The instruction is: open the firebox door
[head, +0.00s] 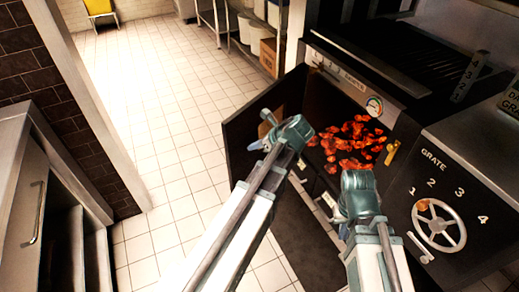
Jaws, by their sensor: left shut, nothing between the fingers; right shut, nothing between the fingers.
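The firebox (318,104) is the dark opening under the grill, with glowing red coals (352,140) in plain view. A dark panel that looks like the firebox door (238,137) stands swung out at the left of the opening. My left gripper (264,132) is shut and empty, in front of this panel; its arm hides part of it, and I cannot tell whether they touch. My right gripper (336,216) is shut and empty, low in front of the firebox, partly hidden by its own wrist. A brass latch (392,152) sits at the right of the opening.
A grate handwheel (438,226) with numbered marks is on the right front. A round gauge (374,105) sits above the coals. A cabinet (30,215) stands at the left. The tiled floor (165,130) between is clear. A cardboard box (268,55) is on the rear shelf.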

